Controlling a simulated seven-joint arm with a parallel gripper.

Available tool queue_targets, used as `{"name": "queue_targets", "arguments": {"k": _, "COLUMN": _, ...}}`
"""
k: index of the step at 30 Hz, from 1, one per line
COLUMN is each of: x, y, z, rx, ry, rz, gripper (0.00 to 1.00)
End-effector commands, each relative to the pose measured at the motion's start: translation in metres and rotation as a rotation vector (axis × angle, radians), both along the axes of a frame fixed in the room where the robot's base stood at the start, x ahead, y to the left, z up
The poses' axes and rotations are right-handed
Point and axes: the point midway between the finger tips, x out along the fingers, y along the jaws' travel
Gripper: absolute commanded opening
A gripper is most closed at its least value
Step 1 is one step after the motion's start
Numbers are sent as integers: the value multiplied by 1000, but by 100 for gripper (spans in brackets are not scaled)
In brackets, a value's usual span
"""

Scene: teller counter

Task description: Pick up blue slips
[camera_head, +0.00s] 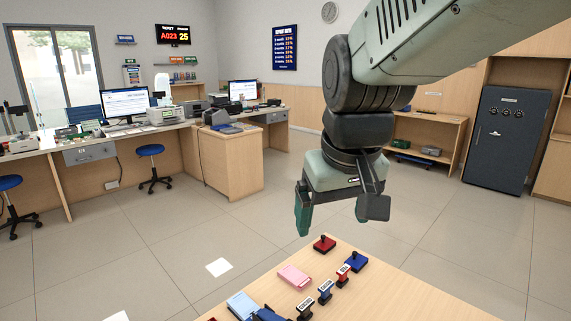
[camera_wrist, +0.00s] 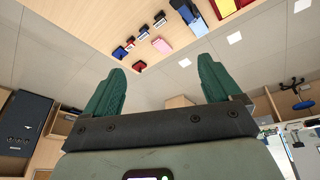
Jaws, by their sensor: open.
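My gripper (camera_head: 332,212) hangs above and beyond the far edge of the counter, up and to the right of the pad. Its two green fingers are apart and nothing is between them; they also show in the wrist view (camera_wrist: 160,70).
Beside the slips are a dark blue object (camera_head: 268,314), a pink pad (camera_head: 294,277), a red stamp pad (camera_head: 324,244), a blue one (camera_head: 356,261) and several upright stamps (camera_head: 325,291). The counter's right part (camera_head: 410,300) is clear. Desks (camera_head: 225,160) stand far behind.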

Motion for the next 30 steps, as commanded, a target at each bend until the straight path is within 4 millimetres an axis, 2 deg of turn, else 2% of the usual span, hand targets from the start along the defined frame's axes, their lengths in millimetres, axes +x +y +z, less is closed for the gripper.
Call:
{"name": "queue_targets", "arguments": {"k": 1, "x": -21, "y": -9, "z": 9, "rx": 10, "ry": -29, "rz": -32, "gripper": 91}}
{"name": "queue_targets", "arguments": {"k": 6, "x": -81, "y": -28, "z": 17, "rx": 40, "ry": -95, "rz": -133, "gripper": 91}}
{"name": "queue_targets", "arguments": {"k": 9, "x": -106, "y": -35, "z": 15, "rx": 54, "ry": -122, "rz": -176, "gripper": 91}}
{"name": "queue_targets", "arguments": {"k": 12, "x": -121, "y": -38, "z": 12, "rx": 63, "ry": -140, "rz": -202, "gripper": 91}}
{"name": "queue_targets", "arguments": {"k": 17, "x": -130, "y": -40, "z": 10, "rx": 68, "ry": -149, "rz": -219, "gripper": 92}}
{"name": "queue_targets", "arguments": {"k": 30, "x": -125, "y": -39, "z": 11, "rx": 66, "ry": -144, "rz": -210, "gripper": 92}}
